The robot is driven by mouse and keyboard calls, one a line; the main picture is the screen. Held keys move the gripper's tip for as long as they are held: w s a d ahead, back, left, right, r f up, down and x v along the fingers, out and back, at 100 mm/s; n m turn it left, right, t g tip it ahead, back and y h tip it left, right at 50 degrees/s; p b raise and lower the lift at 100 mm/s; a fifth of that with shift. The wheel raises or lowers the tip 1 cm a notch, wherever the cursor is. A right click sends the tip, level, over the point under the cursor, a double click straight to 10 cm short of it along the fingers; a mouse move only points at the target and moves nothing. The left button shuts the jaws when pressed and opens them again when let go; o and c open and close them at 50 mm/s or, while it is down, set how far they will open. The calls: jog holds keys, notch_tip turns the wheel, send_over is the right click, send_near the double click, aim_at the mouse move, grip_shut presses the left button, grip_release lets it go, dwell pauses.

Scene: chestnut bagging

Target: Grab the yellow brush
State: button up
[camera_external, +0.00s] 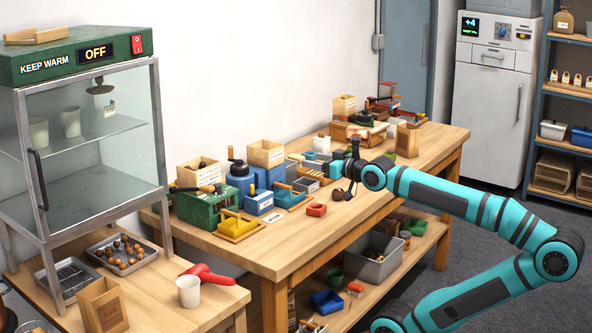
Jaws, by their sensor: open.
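I cannot make out a yellow brush for certain. A yellow object (235,223) with a raised handle-like top sits on a wooden tray at the left front of the long workbench (290,258); its shape is too small to name.
A glass warming cabinet (85,150) is at left, above a table with a white cup (189,291). The bench's right front is fairly clear.

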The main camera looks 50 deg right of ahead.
jog(key=w+d+r+g+h, duration=0.15)
jog(key=w+d+g, duration=0.5)
jog(key=d, duration=0.65)
jog(key=w+d+r+g+h, duration=0.1)
jog(key=w+d+g+h, duration=0.25)
jog(key=w+d, duration=0.75)
jog(key=s+d+f+g+y, duration=0.2)
jog(key=d, duration=0.9)
jog(key=s+d+f+g+y, duration=0.1)
jog(key=s+d+f+g, duration=0.15)
jog(key=d, duration=0.95)
jog(key=s+d+f+g+y, duration=0.2)
jog(key=d+f+g, duration=0.1)
jog(key=d, duration=0.8)
jog(key=f, duration=1)
jog(key=shift+w+d+f, duration=0.1)
jog(key=shift+w+f, duration=0.1)
jog(key=shift+w, duration=0.05)
jog(key=shift+w+f, duration=0.2)
jog(key=shift+f, duration=3)
jog(key=c, duration=1)
jog(key=shift+c, duration=0.2)
